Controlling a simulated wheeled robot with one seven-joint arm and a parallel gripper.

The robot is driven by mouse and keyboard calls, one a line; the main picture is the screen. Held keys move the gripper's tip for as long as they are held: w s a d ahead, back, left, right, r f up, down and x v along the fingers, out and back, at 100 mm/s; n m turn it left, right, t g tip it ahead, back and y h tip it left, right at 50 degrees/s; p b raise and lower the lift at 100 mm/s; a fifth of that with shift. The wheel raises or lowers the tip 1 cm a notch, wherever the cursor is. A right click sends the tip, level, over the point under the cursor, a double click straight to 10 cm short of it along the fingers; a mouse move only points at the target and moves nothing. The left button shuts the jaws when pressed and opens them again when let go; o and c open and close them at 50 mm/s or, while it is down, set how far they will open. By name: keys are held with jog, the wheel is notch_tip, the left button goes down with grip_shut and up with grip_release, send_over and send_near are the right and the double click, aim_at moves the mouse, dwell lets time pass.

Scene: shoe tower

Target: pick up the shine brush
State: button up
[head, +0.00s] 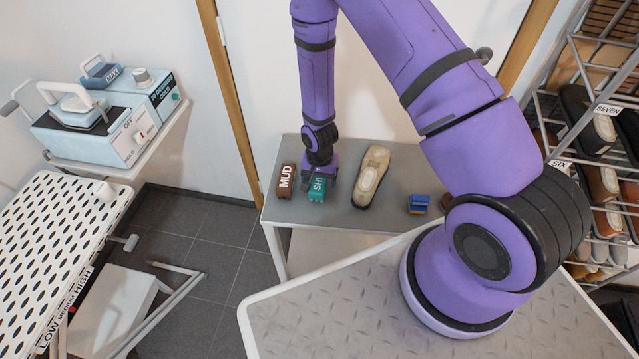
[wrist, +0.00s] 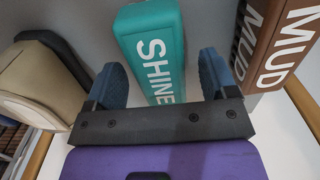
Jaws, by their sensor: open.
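The shine brush is a teal block (head: 317,189) on the grey table, its label partly covered by my gripper in the head view. In the wrist view the teal shine brush (wrist: 152,50) shows white letters reading SHINE. My gripper (wrist: 170,82) is open, with one blue finger on each side of the brush's near end. Gaps show between the fingers and the brush, so it does not look gripped. In the head view my gripper (head: 321,172) points down over the brush. The brush's underside is hidden.
A brown MUD brush (head: 286,178) stands close on the left of the shine brush. A tan shoe (head: 371,177) lies to the right. A blue item (head: 418,204) sits farther right on the grey table (head: 398,160). A shoe rack stands at the far right.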

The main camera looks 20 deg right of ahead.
jog(key=shift+f, duration=0.7)
jog(key=c, duration=1.1)
jog(key=shift+c, duration=0.2)
jog(key=shift+r, duration=0.1)
